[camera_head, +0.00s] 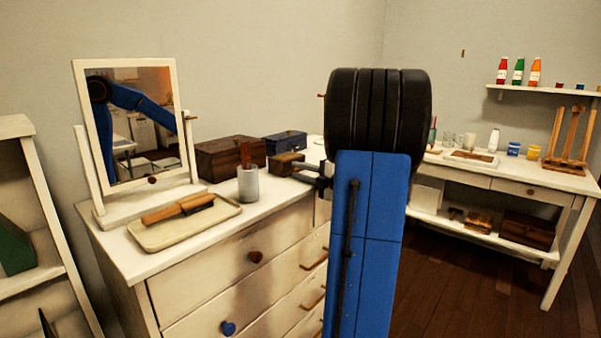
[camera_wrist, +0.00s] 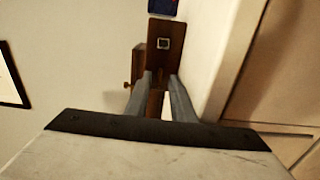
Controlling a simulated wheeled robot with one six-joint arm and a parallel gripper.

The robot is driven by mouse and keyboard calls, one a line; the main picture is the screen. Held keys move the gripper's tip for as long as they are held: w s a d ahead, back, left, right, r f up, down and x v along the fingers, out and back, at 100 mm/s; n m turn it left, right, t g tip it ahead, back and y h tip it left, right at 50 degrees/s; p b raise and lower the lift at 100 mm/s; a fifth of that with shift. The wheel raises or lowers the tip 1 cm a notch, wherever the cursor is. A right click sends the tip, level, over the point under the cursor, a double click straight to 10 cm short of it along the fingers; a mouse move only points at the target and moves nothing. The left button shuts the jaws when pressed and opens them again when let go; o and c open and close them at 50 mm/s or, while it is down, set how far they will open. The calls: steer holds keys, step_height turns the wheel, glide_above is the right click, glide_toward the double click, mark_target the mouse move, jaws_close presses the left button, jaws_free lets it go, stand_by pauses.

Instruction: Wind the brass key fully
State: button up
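A small wooden box (camera_head: 285,164) stands at the back right of the dresser top, beside my gripper (camera_head: 305,172). In the wrist view, brown wooden surfaces (camera_wrist: 163,58) with a small square metal fitting (camera_wrist: 163,43) lie beyond my gripper (camera_wrist: 161,78). Its two grey fingers are apart, with brown wood seen between them; I cannot tell whether they touch it. A small brass-brown knob (camera_wrist: 127,85), possibly the key, sticks out left of the fingers, not between them. My arm hides part of the head view.
A brown chest (camera_head: 230,158), a blue box (camera_head: 287,143) and a grey cup (camera_head: 248,183) crowd the dresser top (camera_head: 262,210). A mirror (camera_head: 135,125) and a tray (camera_head: 190,228) with a brush are to the left. A white table (camera_head: 480,180) stands right.

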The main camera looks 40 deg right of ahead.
steer(key=s+d, duration=0.1)
steer(key=s, duration=1.6)
steer(key=shift+s+d, duration=0.15)
steer(key=shift+d, duration=0.05)
stand_by(0.3)
